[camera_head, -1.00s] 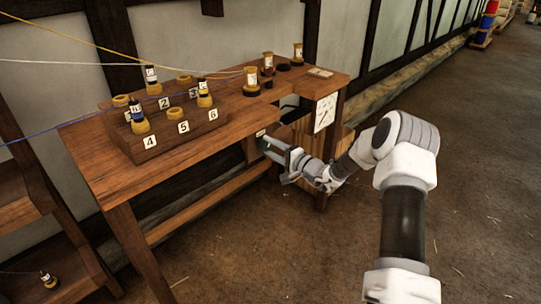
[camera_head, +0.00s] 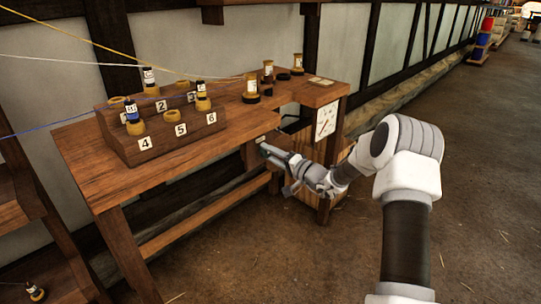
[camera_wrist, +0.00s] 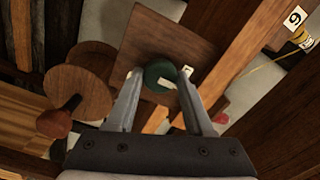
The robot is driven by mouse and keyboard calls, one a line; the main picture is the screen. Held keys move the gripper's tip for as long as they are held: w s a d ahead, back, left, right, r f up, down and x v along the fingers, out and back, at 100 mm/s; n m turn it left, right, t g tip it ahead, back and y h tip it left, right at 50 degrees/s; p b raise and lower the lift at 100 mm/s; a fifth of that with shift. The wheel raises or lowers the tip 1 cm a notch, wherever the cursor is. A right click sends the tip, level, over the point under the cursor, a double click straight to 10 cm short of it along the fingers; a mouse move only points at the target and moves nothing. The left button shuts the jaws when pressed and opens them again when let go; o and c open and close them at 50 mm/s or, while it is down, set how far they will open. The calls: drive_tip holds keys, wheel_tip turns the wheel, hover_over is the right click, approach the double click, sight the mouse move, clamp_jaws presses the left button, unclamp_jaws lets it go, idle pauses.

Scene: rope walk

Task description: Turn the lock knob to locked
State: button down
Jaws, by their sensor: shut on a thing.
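The lock knob (camera_wrist: 159,72) is a round dark green knob on a square wooden plate (camera_wrist: 184,45). It lies between the fingertips of my gripper (camera_wrist: 160,80) in the wrist view. The gripper is shut on it, one finger on each side. A white mark shows on the knob's near side, and a small pale label (camera_wrist: 187,72) sits beside the right fingertip. I cannot read any lettering there. In the head view my gripper (camera_head: 268,153) reaches in under the front of the wooden bench (camera_head: 92,160), and the knob is barely discernible.
A numbered spool rack (camera_head: 180,148) stands on the bench, with several bobbins and coloured lines running left. Round wooden discs (camera_wrist: 87,72) and a red-brown knob (camera_wrist: 54,123) lie left of my gripper. The floor at right is clear.

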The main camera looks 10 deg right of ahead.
drive_tip(key=shift+c, duration=1.6)
unclamp_jaws()
drive_tip(key=shift+s+d, duration=0.1)
drive_tip(key=p+v, duration=0.4)
drive_tip(key=v, duration=1.3)
